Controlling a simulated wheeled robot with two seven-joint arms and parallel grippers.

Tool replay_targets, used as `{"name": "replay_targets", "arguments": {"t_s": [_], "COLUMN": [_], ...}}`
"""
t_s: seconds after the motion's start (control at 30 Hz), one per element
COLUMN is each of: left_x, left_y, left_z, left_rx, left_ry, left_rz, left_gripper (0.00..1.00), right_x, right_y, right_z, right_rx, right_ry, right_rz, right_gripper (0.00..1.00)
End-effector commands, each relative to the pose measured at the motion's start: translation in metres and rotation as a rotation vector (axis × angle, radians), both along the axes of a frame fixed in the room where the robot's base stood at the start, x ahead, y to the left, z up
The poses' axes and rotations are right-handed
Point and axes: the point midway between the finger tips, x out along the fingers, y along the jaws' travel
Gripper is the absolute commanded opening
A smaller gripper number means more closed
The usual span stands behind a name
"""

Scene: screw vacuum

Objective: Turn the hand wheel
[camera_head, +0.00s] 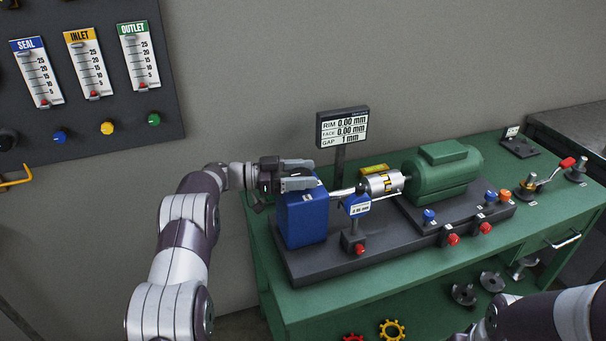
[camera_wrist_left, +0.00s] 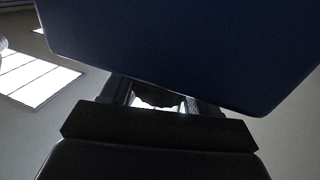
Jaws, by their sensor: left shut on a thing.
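My left gripper (camera_head: 303,174) is at the top left end of the blue block (camera_head: 304,218) on the green bench. In the left wrist view the blue block fills the top (camera_wrist_left: 180,45). The gripper fingers (camera_wrist_left: 160,98) show below it, with a dark rounded piece between them, shut on it. This may be the hand wheel, but most of it is hidden by the block and gripper. My right arm enters at the lower right, and its end is cut off by the bottom edge, so its jaw state does not show.
A silver shaft and coupling (camera_head: 383,182) join the blue block to a green motor (camera_head: 443,173). A readout (camera_head: 342,127) shows rim 0.00 mm, face 0.00 mm, gap 1 mm. A gauge panel (camera_head: 95,120) hangs at left.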

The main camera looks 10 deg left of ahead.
Motion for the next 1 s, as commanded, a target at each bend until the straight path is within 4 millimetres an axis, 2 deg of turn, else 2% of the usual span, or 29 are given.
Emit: {"name": "replay_targets", "arguments": {"t_s": [0.17, 0.2, 0.23, 0.57, 0.67, 0.9, 1.0], "left_x": [0.0, 0.0, 0.0, -0.001, -0.006, -0.028, -0.034], "left_y": [0.0, 0.0, 0.0, 0.005, 0.021, 0.083, 0.102], "left_z": [0.002, 0.002, 0.002, 0.0, -0.001, -0.002, -0.001], "left_rx": [-0.002, -0.002, -0.002, -0.001, -0.001, -0.001, 0.0], "left_ry": [-0.005, -0.005, -0.005, -0.003, -0.003, -0.003, -0.003], "left_rz": [0.001, 0.001, 0.001, 0.003, 0.004, 0.005, 0.003], "left_gripper": [0.3, 0.73, 0.81, 0.81, 0.81, 0.81, 0.81], "right_x": [0.0, 0.0, 0.0, 0.0, 0.0, 0.0, 0.0], "right_y": [0.0, 0.0, 0.0, 0.0, 0.0, 0.0, 0.0], "right_z": [0.0, 0.0, 0.0, -0.001, -0.006, -0.017, -0.019], "right_rx": [0.0, 0.0, 0.0, 0.0, 0.0, 0.0, 0.0], "right_ry": [0.0, 0.0, 0.0, 0.0, 0.0, 0.0, 0.0], "right_rz": [0.0, 0.0, 0.0, 0.0, 0.0, 0.0, 0.0], "right_gripper": [0.43, 0.43, 0.43, 0.43, 0.43, 0.43, 0.43]}}
